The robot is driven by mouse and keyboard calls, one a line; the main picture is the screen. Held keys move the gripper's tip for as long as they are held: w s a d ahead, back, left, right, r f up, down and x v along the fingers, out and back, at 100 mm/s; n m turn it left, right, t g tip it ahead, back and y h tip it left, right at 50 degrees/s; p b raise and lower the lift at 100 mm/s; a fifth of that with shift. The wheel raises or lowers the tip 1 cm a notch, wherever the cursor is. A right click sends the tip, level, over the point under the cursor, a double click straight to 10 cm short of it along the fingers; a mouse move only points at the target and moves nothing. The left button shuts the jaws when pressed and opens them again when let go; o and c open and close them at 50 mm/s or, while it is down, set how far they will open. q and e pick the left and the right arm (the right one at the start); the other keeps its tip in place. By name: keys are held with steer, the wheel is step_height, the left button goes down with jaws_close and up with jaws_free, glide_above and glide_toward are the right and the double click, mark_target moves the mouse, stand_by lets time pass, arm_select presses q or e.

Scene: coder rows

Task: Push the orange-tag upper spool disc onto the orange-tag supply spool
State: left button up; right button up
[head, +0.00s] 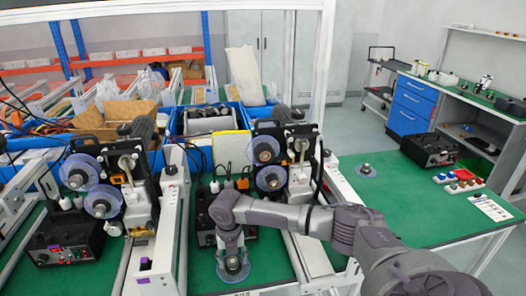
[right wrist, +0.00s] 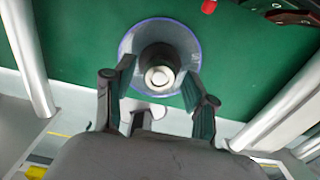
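A clear, blue-rimmed disc with a dark hub (right wrist: 185,38) lies flat on the green bench top below my right gripper (right wrist: 159,74). The disc also shows in the head view (head: 233,276), at the front centre under the gripper (head: 232,254). The gripper's fingers are apart, one on each side of the hub; contact is not visible. On the right machine an upper spool (head: 265,150) sits above a lower spool (head: 271,178). The left machine carries two similar spools (head: 78,172). I cannot make out which spool has an orange tag. My left gripper is not in view.
Another clear disc with a hub (head: 366,171) lies on the right bench. Black control boxes (head: 68,238) stand before the machines. White rails (head: 173,220) run between them. Blue bins (head: 208,120) are behind. The right bench (head: 430,215) has free green surface.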

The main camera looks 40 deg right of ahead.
jaws_close()
step_height(320, 180, up, 5)
steer(key=p, duration=0.5)
steer(key=shift+r, duration=0.1)
steer(key=shift+a+m, duration=0.2)
steer(key=shift+m, duration=0.1)
steer(key=s+a+r+m+b, duration=0.3)
steer(key=s+a+r+m, duration=0.2)
steer(key=m, duration=0.9)
steer(key=s+a+r+m+b, duration=0.2)
steer(key=s+a+r+m, duration=0.4)
steer(key=m, duration=0.9)
steer(key=s+a, duration=0.2)
steer(key=s, duration=0.2)
steer(key=shift+b, duration=0.4)
